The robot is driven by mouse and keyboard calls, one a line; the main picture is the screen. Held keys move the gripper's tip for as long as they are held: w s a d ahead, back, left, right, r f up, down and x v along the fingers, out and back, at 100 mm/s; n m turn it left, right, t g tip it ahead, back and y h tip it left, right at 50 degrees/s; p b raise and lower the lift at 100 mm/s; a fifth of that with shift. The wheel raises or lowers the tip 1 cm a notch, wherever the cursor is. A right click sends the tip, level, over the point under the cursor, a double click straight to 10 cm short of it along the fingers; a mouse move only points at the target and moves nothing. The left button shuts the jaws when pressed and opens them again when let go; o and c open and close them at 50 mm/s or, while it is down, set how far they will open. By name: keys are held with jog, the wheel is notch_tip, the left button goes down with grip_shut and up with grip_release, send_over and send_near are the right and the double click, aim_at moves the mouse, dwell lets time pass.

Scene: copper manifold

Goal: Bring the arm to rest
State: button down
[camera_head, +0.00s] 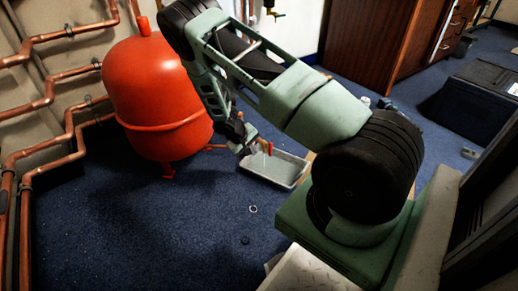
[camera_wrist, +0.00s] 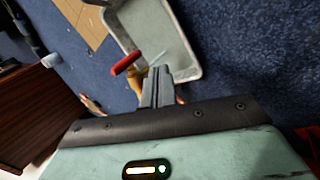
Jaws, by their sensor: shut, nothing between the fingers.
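My arm reaches across the head view, bent over the floor, with the wrist hanging down between the red tank and a grey tray. My gripper (camera_head: 246,145) is small in the head view and close to the tray's far left edge. In the wrist view the gripper fingers (camera_wrist: 158,84) are together with nothing held between them. A red lever handle (camera_wrist: 126,63) on a brass fitting lies just beyond the fingertips in that view; whether they touch cannot be told.
The grey tray (camera_head: 262,178) stands on blue carpet. A red tank (camera_head: 150,90) and copper pipes (camera_head: 60,125) are at left. A wooden cabinet (camera_head: 365,40) is at the back, and a black case (camera_head: 475,105) at right. A small ring (camera_head: 252,209) lies on the carpet. The front-left carpet is mostly clear.

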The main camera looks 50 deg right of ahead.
jog(key=p+v, duration=0.1)
jog(key=v, duration=0.2)
jog(key=a+p+v, duration=0.1)
jog(key=v, duration=0.1)
jog(key=shift+w+a+r, duration=0.1)
jog(key=shift+r, duration=0.05)
jog(key=s+a+r+n+t+y+p, duration=0.1)
jog(key=a+r+n+y+p, duration=0.1)
jog(key=a+r, duration=0.95)
jog(key=s+a+r+n+y+p, duration=0.1)
jog(key=s+a+r+y+p, duration=0.15)
jog(key=a+r, duration=0.9)
jog(key=s+a+r+n+y+p, duration=0.15)
jog(key=s+a+r+n, duration=0.25)
jog(key=s+a+r, duration=0.5)
jog(key=s+a+r+n+p, duration=0.3)
jog(key=s+a+r, duration=0.35)
jog(key=s, duration=0.55)
notch_tip(320, 180, up, 39)
jog(key=p, duration=3.7)
jog(key=shift+s+d+p, duration=0.4)
jog(key=shift+s, duration=0.05)
